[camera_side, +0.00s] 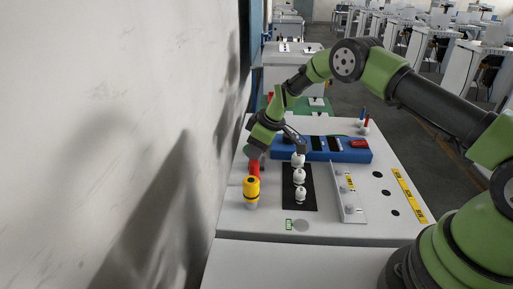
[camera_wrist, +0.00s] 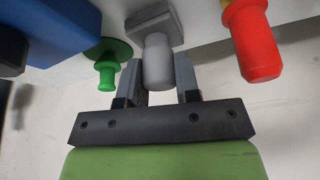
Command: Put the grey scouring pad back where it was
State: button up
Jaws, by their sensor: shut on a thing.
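The grey scouring pad (camera_wrist: 152,20) shows in the wrist view as a grey block with a rounded grey handle (camera_wrist: 158,62). My gripper (camera_wrist: 158,82) is shut on that handle, one finger on each side. I cannot tell whether the pad touches the white surface behind it. In the side view my gripper (camera_side: 256,150) is low over the table's left edge, near the wall, just behind a red piece (camera_side: 254,167). The pad cannot be made out there.
A green piece with a knob (camera_wrist: 107,65) and the red piece (camera_wrist: 252,45) flank the pad. A yellow piece (camera_side: 251,187), a blue box (camera_side: 330,149), a black mat (camera_side: 312,203) with white knobs and a light bracket (camera_side: 348,211) stand on the table. The wall is close at left.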

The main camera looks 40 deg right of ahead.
jog(key=shift+f, duration=0.2)
jog(key=o, duration=1)
jog(key=shift+c, duration=0.2)
jog(key=shift+r, duration=0.15)
jog(key=s+r+m, duration=0.1)
jog(key=s+r, duration=0.3)
jog(key=r, duration=0.6)
jog(key=s+r+m, duration=0.1)
jog(key=s+r, duration=0.3)
jog(key=r, duration=0.6)
jog(key=s+a+r+m+t, duration=0.2)
jog(key=s+a+r+m, duration=0.1)
jog(key=s+r, duration=0.55)
jog(key=s+a+m+t, duration=0.1)
jog(key=s+m, duration=0.4)
jog(key=s, duration=1.1)
jog(key=shift+s+a+f, duration=0.15)
jog(key=shift+a+f, duration=0.05)
jog(key=shift+f, duration=0.25)
